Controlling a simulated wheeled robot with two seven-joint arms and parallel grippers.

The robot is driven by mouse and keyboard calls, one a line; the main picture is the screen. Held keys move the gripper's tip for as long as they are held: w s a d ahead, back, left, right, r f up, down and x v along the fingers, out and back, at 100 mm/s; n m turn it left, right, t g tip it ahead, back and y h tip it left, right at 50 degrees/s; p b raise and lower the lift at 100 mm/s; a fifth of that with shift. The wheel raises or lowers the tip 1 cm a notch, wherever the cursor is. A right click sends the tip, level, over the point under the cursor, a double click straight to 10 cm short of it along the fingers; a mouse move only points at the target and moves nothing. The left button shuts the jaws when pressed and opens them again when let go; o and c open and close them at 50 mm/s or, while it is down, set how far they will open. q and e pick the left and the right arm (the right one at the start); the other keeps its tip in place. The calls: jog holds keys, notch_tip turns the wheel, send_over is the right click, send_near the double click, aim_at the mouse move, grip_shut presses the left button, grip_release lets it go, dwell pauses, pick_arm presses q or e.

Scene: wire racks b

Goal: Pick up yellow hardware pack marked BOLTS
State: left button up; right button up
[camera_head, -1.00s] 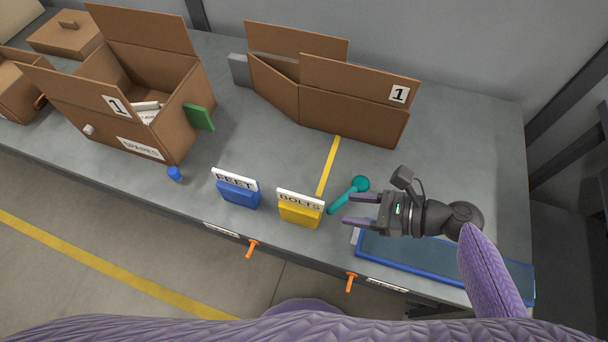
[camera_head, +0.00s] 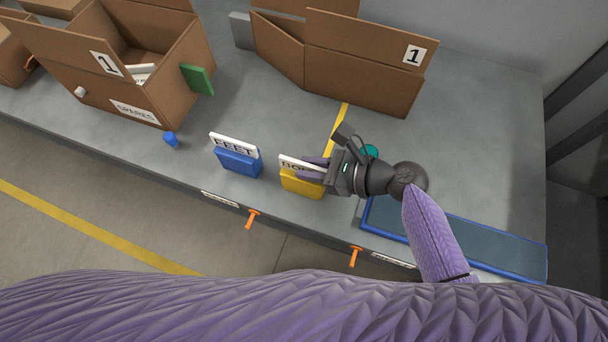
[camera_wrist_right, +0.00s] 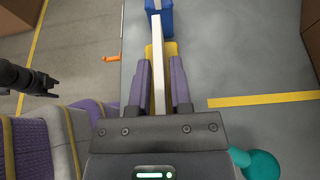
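The yellow BOLTS pack (camera_head: 301,183) stands upright near the table's front edge, its white label card partly covered by my right gripper (camera_head: 316,172). In the right wrist view, the two purple fingers of my right gripper (camera_wrist_right: 160,75) lie on either side of the white card (camera_wrist_right: 158,50), with narrow gaps showing. The gripper looks open around it. Yellow of the pack (camera_wrist_right: 171,48) shows beyond the fingertips. My left gripper (camera_wrist_right: 53,86) shows small and dark at the left of the right wrist view, fingers apart and empty, over the floor.
A blue FEET pack (camera_head: 238,162) stands left of the yellow one. A teal object (camera_head: 370,151) is partly hidden behind my right wrist. A blue-rimmed tray (camera_head: 500,232) lies at right. Cardboard boxes (camera_head: 365,80) stand behind. Orange hooks (camera_head: 253,218) hang from the front edge.

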grip_shut()
dwell(0.4)
dwell(0.7)
